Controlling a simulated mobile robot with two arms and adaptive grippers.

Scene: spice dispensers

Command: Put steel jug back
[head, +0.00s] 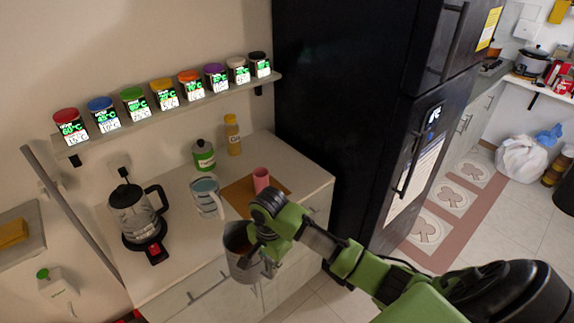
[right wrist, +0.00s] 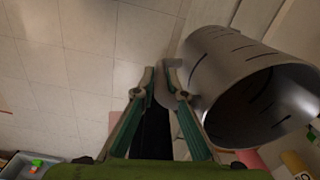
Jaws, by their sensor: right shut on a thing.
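The steel jug (head: 243,262) is a grey metal cylinder with dark measuring marks. My right gripper (head: 262,243) is shut on its handle and holds it in front of the counter's front edge. In the right wrist view the jug (right wrist: 225,75) is to the right of the green fingers (right wrist: 160,82), its open mouth facing the lower right and the handle between the fingertips. The inside of the jug is mostly dark. My left gripper is not in view.
On the counter (head: 180,265) stand a glass kettle (head: 137,210), a clear measuring jug (head: 207,197), a pink cup (head: 261,179) on a brown board (head: 238,194), a green bottle (head: 203,155) and an oil bottle (head: 233,136). Several spice dispensers line the shelf (head: 180,110). A black fridge (head: 340,100) stands right.

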